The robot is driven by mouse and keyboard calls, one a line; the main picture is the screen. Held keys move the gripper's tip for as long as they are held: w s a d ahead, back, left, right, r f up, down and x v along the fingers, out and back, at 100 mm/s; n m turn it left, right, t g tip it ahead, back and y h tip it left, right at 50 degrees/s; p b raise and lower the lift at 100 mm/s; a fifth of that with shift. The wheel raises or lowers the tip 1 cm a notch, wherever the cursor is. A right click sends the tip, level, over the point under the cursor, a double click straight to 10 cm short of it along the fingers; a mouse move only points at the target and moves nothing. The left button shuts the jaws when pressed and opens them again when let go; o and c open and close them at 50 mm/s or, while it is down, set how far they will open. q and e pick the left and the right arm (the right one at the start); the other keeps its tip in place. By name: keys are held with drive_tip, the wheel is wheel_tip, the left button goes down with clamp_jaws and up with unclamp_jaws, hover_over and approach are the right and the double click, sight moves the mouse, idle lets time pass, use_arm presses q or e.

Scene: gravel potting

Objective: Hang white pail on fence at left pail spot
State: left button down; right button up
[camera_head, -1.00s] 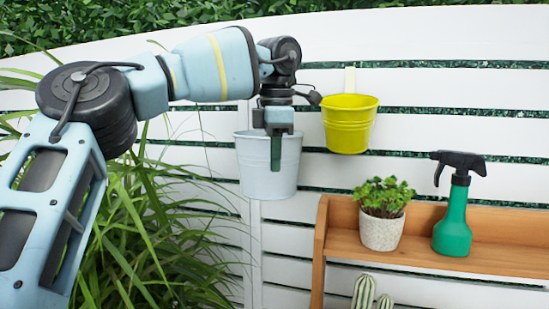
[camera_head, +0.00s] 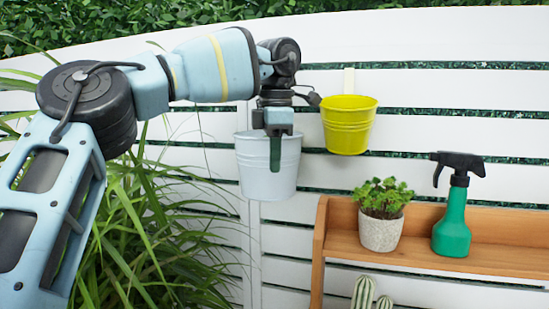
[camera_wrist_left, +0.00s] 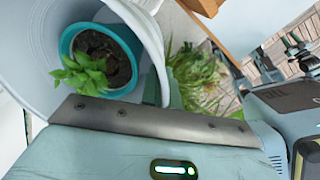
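The white pail (camera_head: 268,175) is upright in front of the white fence, left of the yellow pail. My left gripper (camera_head: 275,150) points down at its near rim, with one dark green finger against the outside of the wall. In the left wrist view the pail (camera_wrist_left: 28,62) fills the upper left, and the gripper appears shut on its rim. A teal pot (camera_wrist_left: 67,47) with soil and a small green plant (camera_wrist_left: 83,75) sits inside the pail. Whether the pail's back touches the fence or a hook is hidden. My right gripper is not in view.
The yellow pail (camera_head: 349,128) hangs on the slatted fence (camera_head: 450,125) close to the right. A wooden shelf (camera_head: 400,252) below right holds a potted plant (camera_head: 381,230) and a green spray bottle (camera_head: 453,225). Long grass (camera_head: 140,220) stands at left.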

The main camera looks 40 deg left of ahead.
use_arm(q)
drive_tip(key=shift+f, duration=0.2)
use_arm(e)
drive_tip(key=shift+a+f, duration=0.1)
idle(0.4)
use_arm(q)
drive_tip(key=shift+f, duration=0.35)
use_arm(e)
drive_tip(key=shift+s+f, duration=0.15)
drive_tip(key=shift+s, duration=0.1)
use_arm(q)
drive_tip(key=shift+s+f, duration=0.1)
drive_tip(key=shift+f, duration=0.2)
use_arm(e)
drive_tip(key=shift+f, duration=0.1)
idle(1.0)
use_arm(q)
drive_tip(key=c, duration=1.6)
unclamp_jaws()
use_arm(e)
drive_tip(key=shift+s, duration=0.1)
use_arm(q)
drive_tip(key=o, duration=0.5)
